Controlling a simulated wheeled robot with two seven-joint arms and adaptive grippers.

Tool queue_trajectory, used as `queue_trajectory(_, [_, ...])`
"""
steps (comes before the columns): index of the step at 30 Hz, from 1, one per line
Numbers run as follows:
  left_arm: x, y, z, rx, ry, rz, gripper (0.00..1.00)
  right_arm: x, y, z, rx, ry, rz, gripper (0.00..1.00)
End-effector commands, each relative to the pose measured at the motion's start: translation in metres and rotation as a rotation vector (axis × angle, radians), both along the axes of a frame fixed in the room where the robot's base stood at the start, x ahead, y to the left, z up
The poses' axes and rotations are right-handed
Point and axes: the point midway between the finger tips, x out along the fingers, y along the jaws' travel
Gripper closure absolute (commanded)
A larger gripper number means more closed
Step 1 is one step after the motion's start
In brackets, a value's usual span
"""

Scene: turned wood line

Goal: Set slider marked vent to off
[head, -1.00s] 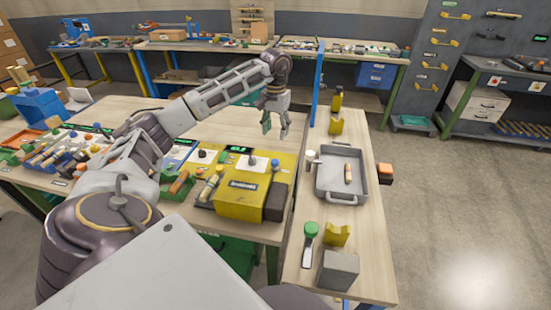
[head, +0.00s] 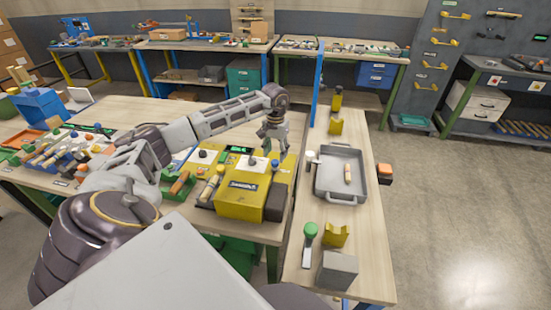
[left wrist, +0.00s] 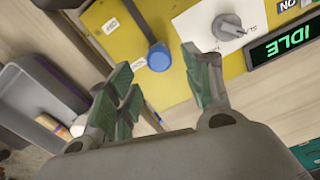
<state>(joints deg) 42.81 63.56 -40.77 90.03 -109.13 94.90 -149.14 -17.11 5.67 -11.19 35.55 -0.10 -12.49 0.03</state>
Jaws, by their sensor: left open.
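A yellow machine (head: 243,197) stands on the near table. Its slider has a blue round knob (left wrist: 159,57) at one end of a dark slot in the left wrist view; the knob also shows in the head view (head: 275,163). A small label (left wrist: 111,25) beside the slot is too small to read surely. My left gripper (head: 273,149) hangs over the far right part of the machine. In the left wrist view its green-padded fingers (left wrist: 160,85) are spread and empty, with the knob in the picture between and beyond them, apart from both. My right gripper is not in view.
A grey tray (head: 342,193) stands on the narrow table to the right. Bare tabletop lies beyond the machine.

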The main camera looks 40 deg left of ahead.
Motion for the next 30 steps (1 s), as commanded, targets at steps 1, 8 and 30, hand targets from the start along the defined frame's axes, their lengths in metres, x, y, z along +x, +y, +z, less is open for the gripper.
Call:
queue_trajectory(1, [-0.001,0.0,-0.007,0.0,0.003,0.0,0.49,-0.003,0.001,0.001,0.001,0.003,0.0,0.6])
queue_trajectory(8, [0.0,0.0,-0.029,0.0,0.002,-0.001,0.49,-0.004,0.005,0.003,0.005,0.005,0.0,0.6])
queue_trajectory(30, [0.0,0.0,-0.036,0.001,0.0,0.0,0.85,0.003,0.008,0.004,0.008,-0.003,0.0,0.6])
